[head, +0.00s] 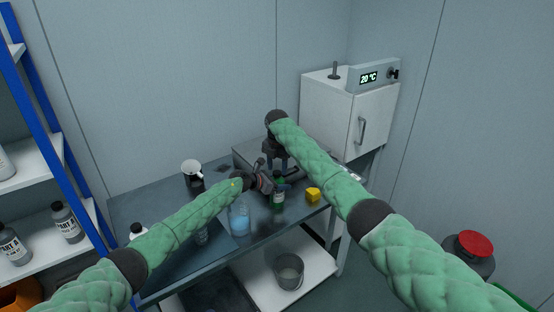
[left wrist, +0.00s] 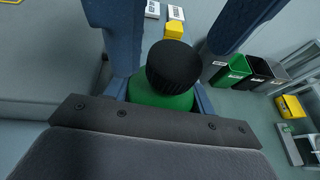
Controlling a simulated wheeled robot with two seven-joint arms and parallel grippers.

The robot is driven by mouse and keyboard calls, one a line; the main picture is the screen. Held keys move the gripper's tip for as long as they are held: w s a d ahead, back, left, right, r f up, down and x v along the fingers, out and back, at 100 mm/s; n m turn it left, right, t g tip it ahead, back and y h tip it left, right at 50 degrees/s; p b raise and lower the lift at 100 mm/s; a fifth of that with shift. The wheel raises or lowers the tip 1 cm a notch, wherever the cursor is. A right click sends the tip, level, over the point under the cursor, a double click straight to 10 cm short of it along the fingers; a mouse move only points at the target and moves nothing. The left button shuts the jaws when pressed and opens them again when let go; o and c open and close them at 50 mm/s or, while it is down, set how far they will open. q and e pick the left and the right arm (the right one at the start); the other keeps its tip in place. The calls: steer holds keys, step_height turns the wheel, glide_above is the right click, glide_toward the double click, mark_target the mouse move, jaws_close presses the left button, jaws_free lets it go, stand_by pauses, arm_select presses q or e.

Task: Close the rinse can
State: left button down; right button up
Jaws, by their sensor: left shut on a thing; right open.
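My left gripper (head: 267,184) is over the table, shut on a green bottle (head: 278,197) with a dark top. In the left wrist view the green bottle (left wrist: 160,100) sits between the two fingers, and its black cap (left wrist: 174,66) is on it. My right gripper (head: 279,158) is open and points down over the back of the table, apart from the bottle. A dark can with a red top (head: 474,244) stands at the far right, partly hidden by my right arm. I cannot tell which object is the rinse can, or whether the red top is fastened.
A yellow block (head: 313,194) lies on the table (head: 170,262) right of the bottle. A bottle of blue liquid (head: 239,219) stands close left. A white oven (head: 352,115) is behind, a bucket (head: 289,271) below. Several bottles fill the left shelf (head: 40,170).

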steer(key=shift+f, duration=0.8)
steer(key=c, duration=1)
steer(key=m, duration=1.3)
steer(key=o, duration=1.1)
steer(key=shift+a, duration=0.1)
steer(key=shift+c, duration=0.2)
